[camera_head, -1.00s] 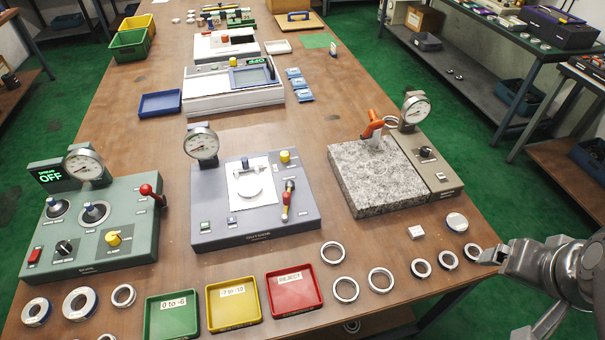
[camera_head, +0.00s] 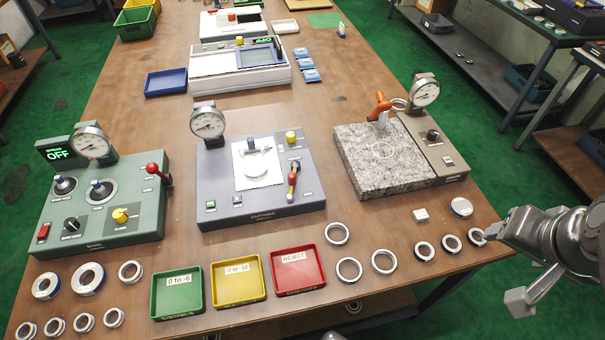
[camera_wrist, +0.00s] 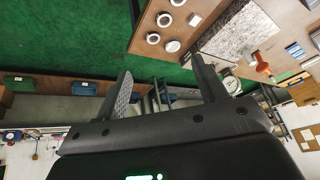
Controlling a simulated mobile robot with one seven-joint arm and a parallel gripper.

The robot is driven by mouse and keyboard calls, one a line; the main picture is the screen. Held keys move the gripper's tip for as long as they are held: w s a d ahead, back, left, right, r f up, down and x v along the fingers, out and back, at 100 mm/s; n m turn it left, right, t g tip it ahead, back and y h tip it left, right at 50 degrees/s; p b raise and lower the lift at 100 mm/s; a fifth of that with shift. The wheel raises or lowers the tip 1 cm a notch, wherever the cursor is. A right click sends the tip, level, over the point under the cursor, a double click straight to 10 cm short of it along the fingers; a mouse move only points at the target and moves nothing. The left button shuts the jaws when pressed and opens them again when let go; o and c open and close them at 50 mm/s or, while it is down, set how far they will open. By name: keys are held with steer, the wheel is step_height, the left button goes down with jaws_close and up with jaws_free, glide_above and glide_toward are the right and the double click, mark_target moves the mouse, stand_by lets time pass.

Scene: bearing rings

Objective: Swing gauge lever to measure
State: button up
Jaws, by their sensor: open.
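Three gauge stations stand on the wooden bench, and I cannot tell which lever the task means. The green station (camera_head: 130,232) at left has a dial gauge (camera_head: 91,143) and a red-knobbed lever (camera_head: 153,169). The blue-grey station (camera_head: 222,180) in the middle has a dial (camera_head: 208,122) and a red-and-yellow lever (camera_head: 292,181). The granite station (camera_head: 375,165) at right has an orange handle (camera_head: 380,103), upright beside its dial (camera_head: 425,92). My gripper (camera_wrist: 165,85) is open and empty, its fingers apart. In the head view, my arm is at the right edge, apart from all levers.
Green (camera_head: 160,310), yellow (camera_head: 222,300) and red (camera_head: 282,286) trays line the bench's front. Several bearing rings (camera_head: 349,270) lie around them. A white block (camera_head: 420,215) and a disc (camera_head: 461,207) lie before the granite. Shelving (camera_head: 470,65) stands at right across green floor.

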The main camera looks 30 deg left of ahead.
steer(key=w+a+f+m+g+y, duration=0.1)
steer(key=w+a+m, duration=0.1)
steer(key=a, duration=0.3)
steer(key=w+a+f+m+g+y, duration=0.2)
steer(key=w+a, duration=0.2)
steer(key=a, duration=0.1)
steer(key=w+a+f+m+g+y, duration=0.1)
steer(key=w+a, duration=0.2)
steer(key=a, duration=0.2)
steer(key=shift+w+a+f+m+g, duration=0.15)
steer(key=shift+w+m+g, duration=0.15)
steer(key=shift+m+g, duration=0.1)
steer(key=c, duration=1.3)
steer(key=w+a+f+m+g+y, duration=0.1)
steer(key=a+f+m, duration=0.1)
steer(key=a, duration=0.3)
steer(key=w+a+f+m+g+y, duration=0.1)
steer(key=w+a+f+m, duration=0.1)
steer(key=a+f, duration=0.2)
steer(key=w+a+f+m+g+y, duration=0.1)
steer(key=w+a+f+m+g, duration=0.1)
steer(key=a, duration=0.4)
steer(key=shift+a+f, duration=0.35)
steer(key=shift+f, duration=0.05)
jaws_close()
steer(key=shift+a+f+m+y, duration=0.3)
steer(key=shift+a+f, duration=0.05)
steer(key=shift+a, duration=0.2)
